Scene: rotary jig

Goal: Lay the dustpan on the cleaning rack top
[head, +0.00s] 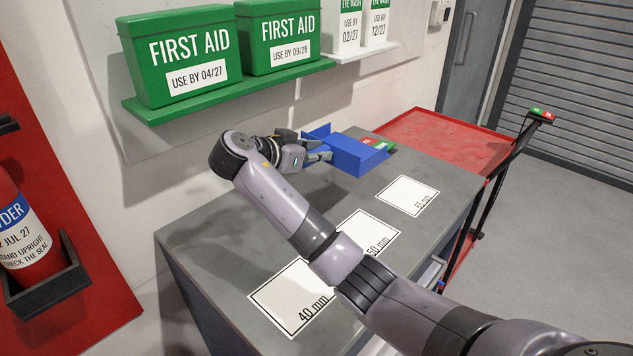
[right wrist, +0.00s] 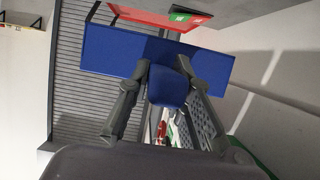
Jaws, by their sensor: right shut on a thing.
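The blue dustpan (head: 362,160) is at the far end of the grey top (head: 230,230), near the wall. I take this grey top to be the cleaning rack top. My right gripper (head: 322,152) is shut on the dustpan's handle; in the right wrist view the handle (right wrist: 168,88) sits between both fingers and the wide pan (right wrist: 110,55) extends beyond them. I cannot tell whether the dustpan touches the top or hangs just above it. My left gripper is in neither view.
White cards marked 40 mm (head: 290,295), 50 mm (head: 365,235) and 65 mm (head: 407,195) lie on the grey top. A small red and green item (head: 372,141) shows behind the dustpan. A red tray (head: 440,128) stands beyond. A green shelf (head: 230,88) with first aid boxes overhangs at the wall.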

